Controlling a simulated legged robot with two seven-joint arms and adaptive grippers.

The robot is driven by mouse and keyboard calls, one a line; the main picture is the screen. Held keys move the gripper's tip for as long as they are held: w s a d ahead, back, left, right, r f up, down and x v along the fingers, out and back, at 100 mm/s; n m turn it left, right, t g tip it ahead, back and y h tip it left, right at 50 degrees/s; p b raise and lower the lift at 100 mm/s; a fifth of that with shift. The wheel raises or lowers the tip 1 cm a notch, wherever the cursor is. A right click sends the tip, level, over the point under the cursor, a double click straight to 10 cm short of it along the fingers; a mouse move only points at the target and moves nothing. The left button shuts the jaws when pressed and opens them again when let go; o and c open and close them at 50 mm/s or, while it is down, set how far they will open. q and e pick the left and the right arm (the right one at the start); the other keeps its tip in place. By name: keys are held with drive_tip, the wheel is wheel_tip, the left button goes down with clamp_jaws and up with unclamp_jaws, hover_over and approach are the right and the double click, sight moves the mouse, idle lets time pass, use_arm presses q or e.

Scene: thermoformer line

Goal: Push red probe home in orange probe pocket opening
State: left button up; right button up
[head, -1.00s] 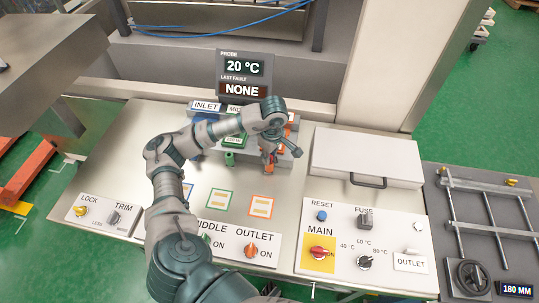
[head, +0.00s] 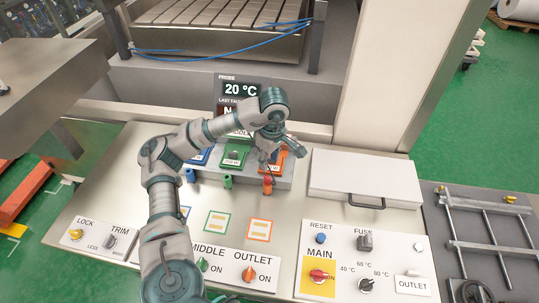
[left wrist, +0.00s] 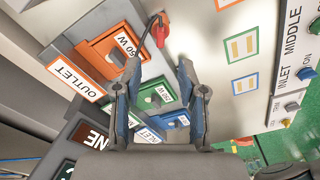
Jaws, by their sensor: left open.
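The red probe (head: 268,185) sits at the front face of the heater block, below the orange part (head: 285,161). In the left wrist view the red probe (left wrist: 161,31), with a black cable, is at the edge near the orange part (left wrist: 106,52) marked OUTLET. The pocket opening itself and the probe's depth in it cannot be made out. My left gripper (head: 280,148) is above and behind the red probe, apart from it. In the left wrist view its fingers (left wrist: 158,72) are spread and empty, with the green part (left wrist: 155,95) behind them.
Green (head: 228,181) and blue (head: 190,175) probes stand at the same block, left of the red one. The PROBE display (head: 240,89) is behind, partly covered by my arm. A closed box with a handle (head: 365,177) lies to the right. Switch panels line the front.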

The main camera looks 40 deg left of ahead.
use_arm(q)
drive_tip(key=shift+d+r, duration=0.1)
drive_tip(key=shift+r, duration=0.9)
